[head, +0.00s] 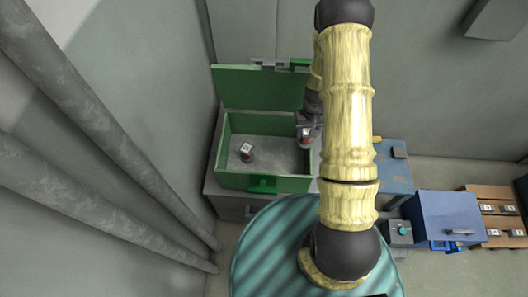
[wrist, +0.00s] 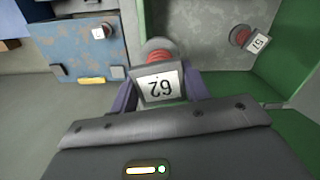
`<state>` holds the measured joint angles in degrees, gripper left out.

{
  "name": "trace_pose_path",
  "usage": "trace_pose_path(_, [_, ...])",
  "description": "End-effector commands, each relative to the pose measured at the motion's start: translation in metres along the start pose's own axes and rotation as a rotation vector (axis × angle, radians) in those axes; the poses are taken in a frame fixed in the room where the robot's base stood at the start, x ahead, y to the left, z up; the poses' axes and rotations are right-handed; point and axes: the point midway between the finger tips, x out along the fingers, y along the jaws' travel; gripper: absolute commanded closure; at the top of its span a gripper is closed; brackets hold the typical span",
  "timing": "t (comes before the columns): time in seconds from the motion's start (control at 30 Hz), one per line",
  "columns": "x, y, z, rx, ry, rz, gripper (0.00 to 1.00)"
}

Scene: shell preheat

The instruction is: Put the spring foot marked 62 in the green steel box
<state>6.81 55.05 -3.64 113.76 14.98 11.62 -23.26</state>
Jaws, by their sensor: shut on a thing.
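The green steel box (head: 262,182) stands open with its lid (head: 255,88) raised at the back. My gripper (wrist: 155,92) is shut on the spring foot marked 62 (wrist: 157,84); its tag reads upside down in the wrist view and its red spring shows behind. In the head view the held foot (head: 306,138) is over the right end of the box, near the right wall; its height above the floor cannot be told. Another spring foot (head: 247,152) stands inside the box at the left; its tag in the wrist view (wrist: 257,42) looks like 15 or 51.
A worn blue surface (wrist: 80,50) with a small tagged thing (wrist: 102,32) lies beside the box. A blue cabinet (head: 447,215) and a wooden rack (head: 490,197) with several tagged pieces stand to the right. Grey pipes (head: 100,215) run along the left wall. The box's middle floor is clear.

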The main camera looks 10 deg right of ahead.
Motion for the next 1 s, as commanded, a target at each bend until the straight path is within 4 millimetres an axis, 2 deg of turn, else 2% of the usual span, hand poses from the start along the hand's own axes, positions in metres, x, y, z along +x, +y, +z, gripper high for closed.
trace_pose_path(0.6, [0.003,-0.009,-0.002,-0.035,0.002,-0.005,0.9])
trace_pose_path(1.0, [0.009,-0.04,-0.004,-0.258,0.006,-0.032,0.9])
